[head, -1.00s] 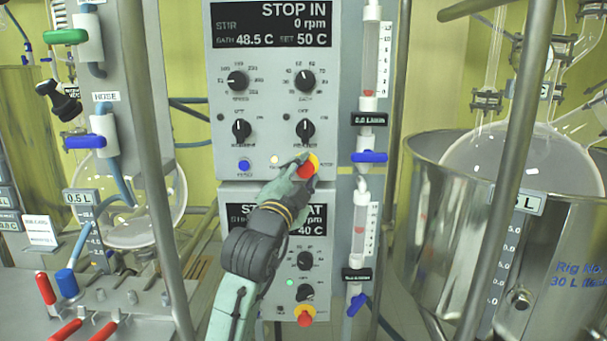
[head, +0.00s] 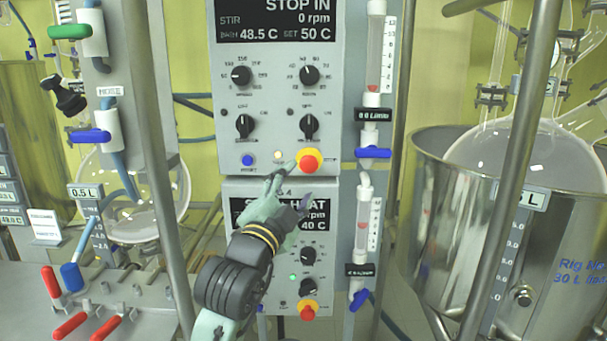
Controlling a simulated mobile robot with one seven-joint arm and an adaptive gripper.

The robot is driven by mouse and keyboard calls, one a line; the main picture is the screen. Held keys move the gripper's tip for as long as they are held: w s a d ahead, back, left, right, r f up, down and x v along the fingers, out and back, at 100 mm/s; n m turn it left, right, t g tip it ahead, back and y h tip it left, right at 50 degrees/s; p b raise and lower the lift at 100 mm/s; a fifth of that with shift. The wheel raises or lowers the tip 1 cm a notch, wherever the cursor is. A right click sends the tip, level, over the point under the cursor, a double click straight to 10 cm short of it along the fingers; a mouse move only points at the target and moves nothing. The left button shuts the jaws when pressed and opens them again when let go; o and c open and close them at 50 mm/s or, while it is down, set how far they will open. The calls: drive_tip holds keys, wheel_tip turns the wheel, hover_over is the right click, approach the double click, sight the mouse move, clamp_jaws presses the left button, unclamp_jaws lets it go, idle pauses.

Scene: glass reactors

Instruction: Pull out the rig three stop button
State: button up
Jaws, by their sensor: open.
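A red stop button (head: 309,161) on a yellow collar sits at the lower right of the upper control box (head: 327,90). That box's display (head: 275,20) reads STOP IN, 0 rpm, 48.5 C and set 50 C. My gripper (head: 289,182) is open and empty, below and left of this button and apart from it. A second red stop button (head: 308,308) is at the bottom of the lower control box (head: 237,196), whose display is partly hidden by my gripper. No rig number shows on either box.
Flowmeters (head: 375,55) with blue valve handles (head: 373,152) stand right of the boxes. A metal post (head: 160,150) rises at left and another (head: 515,150) at right, before a large steel vessel (head: 440,260). Red-handled valves (head: 68,326) are at lower left.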

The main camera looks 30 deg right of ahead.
drive_tip(key=v, duration=0.4)
drive_tip(key=shift+s+a+f, duration=0.1)
drive_tip(key=shift+s+a, duration=0.15)
drive_tip(key=shift+a, duration=0.05)
